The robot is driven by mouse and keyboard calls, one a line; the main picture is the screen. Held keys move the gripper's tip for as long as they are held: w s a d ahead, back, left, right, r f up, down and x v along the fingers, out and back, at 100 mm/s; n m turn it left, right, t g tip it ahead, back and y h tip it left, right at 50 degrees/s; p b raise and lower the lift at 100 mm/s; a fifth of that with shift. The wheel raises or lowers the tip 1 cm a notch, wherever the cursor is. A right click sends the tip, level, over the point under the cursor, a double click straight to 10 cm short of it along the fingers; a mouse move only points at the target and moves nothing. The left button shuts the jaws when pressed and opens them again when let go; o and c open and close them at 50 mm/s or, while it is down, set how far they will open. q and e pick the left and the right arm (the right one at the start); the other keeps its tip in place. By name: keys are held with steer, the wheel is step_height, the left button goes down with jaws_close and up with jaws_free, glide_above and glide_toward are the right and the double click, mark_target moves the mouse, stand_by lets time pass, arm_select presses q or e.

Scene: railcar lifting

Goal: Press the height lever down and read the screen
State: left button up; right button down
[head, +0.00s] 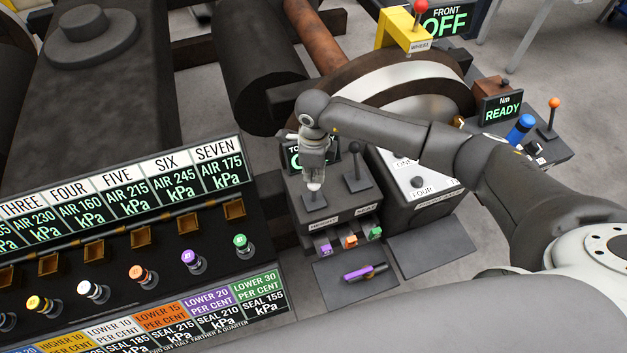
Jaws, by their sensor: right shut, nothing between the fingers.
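My right gripper (316,184) is shut and points down over the left side of a small dark console (343,210). Its fingertips are at the top of the height lever, whose base plate (313,202) shows just below them. The gripper hides most of that lever, so I cannot tell whether it is tilted or touched. A label that seems to read HEIGHT (323,223) is on the console's front edge. The screen (329,152) behind the lever shows green characters, mostly covered by my gripper and wrist. My left gripper is not in view.
A second black-knobbed lever (355,162) stands close to the right on the console. A white-topped box (418,176) is beside it, under my right forearm. A purple tool (365,272) lies on a dark mat in front. A panel of pressure screens (130,197) fills the left.

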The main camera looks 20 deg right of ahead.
mark_target(314, 180)
steer(key=shift+f+b, duration=2)
steer(key=shift+f, duration=0.35)
steer(key=shift+r, duration=0.25)
steer(key=shift+r+p, duration=2.25)
steer(key=shift+r, duration=1.1)
